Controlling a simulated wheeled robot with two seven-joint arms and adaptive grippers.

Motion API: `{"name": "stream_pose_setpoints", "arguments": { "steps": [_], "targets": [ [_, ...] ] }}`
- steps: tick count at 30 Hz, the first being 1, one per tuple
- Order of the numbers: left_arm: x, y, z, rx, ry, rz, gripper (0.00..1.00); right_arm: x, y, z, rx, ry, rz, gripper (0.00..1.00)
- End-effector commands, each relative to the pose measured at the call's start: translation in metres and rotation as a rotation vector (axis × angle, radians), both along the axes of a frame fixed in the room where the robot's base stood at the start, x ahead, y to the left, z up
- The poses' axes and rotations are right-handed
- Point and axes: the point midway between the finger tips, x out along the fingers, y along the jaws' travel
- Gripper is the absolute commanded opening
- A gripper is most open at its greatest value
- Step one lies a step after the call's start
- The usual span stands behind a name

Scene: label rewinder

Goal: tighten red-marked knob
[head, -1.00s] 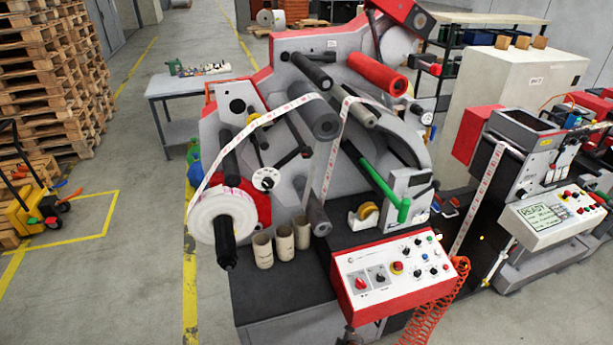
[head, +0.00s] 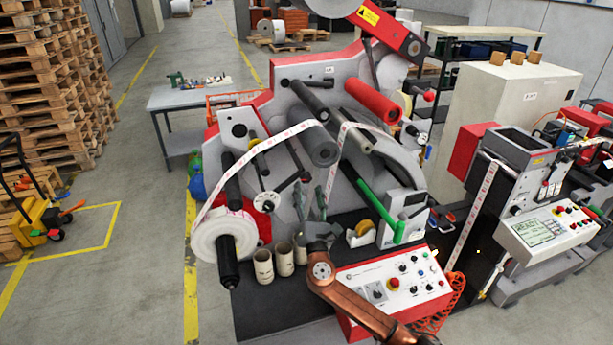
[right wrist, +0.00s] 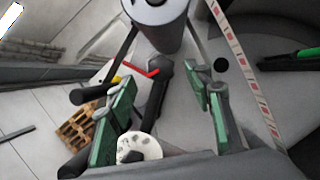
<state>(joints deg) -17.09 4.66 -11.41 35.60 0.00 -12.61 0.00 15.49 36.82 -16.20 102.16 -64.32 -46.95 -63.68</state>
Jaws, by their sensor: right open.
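In the right wrist view a dark knob (right wrist: 163,68) on a dark stem has a bright red mark (right wrist: 140,70) beside it, ahead of the fingers. In the head view a dark arm end (head: 304,177) on the grey rewinder (head: 352,98) seems to be the same part, but I cannot be sure. My right gripper (head: 310,192) is upright in front of the rewinder's face, open and empty. In the wrist view its green-padded fingers (right wrist: 158,88) stand apart on either side of the knob's line, with no clear contact. My left gripper is not in view.
A white dial (head: 265,201) sits left of the gripper. A white label roll (head: 222,236), cardboard cores (head: 284,259), a tape dispenser (head: 362,233) and a green bar (head: 382,208) are close by. The control panel (head: 392,284) lies below my forearm. The label web (head: 262,145) runs above.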

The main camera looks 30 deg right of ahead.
Motion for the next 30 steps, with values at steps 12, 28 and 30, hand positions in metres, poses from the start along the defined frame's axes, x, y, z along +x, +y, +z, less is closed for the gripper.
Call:
{"name": "stream_pose_setpoints", "arguments": {
  "steps": [12,28,30],
  "targets": [
    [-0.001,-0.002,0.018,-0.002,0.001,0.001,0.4,0.048,-0.022,0.02,0.004,0.0,0.0,0.47],
    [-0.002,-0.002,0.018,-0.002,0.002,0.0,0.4,0.051,-0.023,0.02,0.007,0.001,0.002,0.34],
    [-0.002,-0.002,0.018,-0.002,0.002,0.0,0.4,0.051,-0.023,0.02,0.007,0.001,0.002,0.29]
  ]
}}
